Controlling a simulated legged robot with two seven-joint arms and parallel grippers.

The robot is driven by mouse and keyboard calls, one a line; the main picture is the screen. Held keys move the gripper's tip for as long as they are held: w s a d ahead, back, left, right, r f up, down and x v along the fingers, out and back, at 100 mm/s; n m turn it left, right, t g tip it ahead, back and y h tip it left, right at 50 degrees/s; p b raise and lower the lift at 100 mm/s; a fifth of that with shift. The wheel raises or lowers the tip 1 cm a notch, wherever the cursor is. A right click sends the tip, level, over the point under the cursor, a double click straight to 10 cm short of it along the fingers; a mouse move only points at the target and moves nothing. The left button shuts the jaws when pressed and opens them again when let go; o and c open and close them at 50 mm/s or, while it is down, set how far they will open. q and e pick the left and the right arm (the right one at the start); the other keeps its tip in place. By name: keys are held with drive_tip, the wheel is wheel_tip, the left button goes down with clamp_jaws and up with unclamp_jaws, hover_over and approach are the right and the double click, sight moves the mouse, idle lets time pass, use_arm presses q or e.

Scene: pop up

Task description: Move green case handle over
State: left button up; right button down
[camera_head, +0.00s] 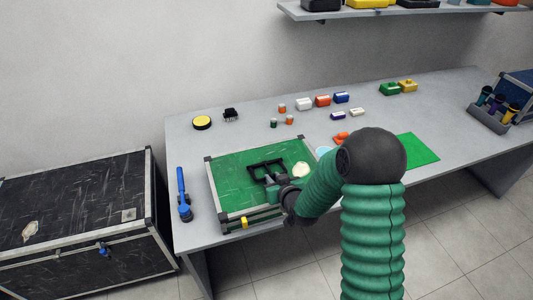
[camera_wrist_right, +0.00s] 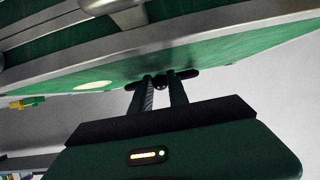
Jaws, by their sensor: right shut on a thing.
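The green case (camera_head: 228,178) with a grey metal rim lies closed on the left part of the table. A black handle (camera_head: 266,165) stands out from the middle of its green top. My right gripper (camera_head: 272,180) is at this handle, at the end of my green-sleeved arm. In the right wrist view my right gripper (camera_wrist_right: 163,85) has its two fingers close together on the dark handle (camera_wrist_right: 190,74), against the green case face (camera_wrist_right: 215,55). The fingers partly hide the handle. My left gripper is not in view.
A blue tool (camera_head: 183,195) lies left of the case. Several small coloured items, a yellow disc (camera_head: 202,122) and a green mat (camera_head: 413,150) are on the table (camera_head: 240,126). A black case (camera_head: 75,210) stands at the left. A shelf (camera_head: 400,11) hangs above.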

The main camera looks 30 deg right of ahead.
drive_tip(key=shift+w+d+r+p, duration=0.1)
drive_tip(key=shift+w+r+p, duration=0.1)
drive_tip(key=shift+r+p, duration=0.3)
drive_tip(key=shift+w+d+r+p, duration=0.15)
drive_tip(key=shift+r+p, duration=0.1)
drive_tip(key=shift+r, duration=0.45)
drive_tip(key=shift+a, duration=0.1)
drive_tip(key=shift+w+r+p, duration=0.2)
drive_tip(key=shift+r+p, duration=0.2)
drive_tip(key=shift+r, duration=0.15)
drive_tip(key=shift+w+r+p, duration=0.3)
drive_tip(key=shift+w+r, duration=0.1)
drive_tip(key=shift+r, duration=0.15)
drive_tip(key=shift+w+d+r+p, duration=0.25)
drive_tip(key=shift+w+r+p, duration=0.25)
drive_tip(key=shift+w+r, duration=0.15)
drive_tip(key=shift+w, duration=0.2)
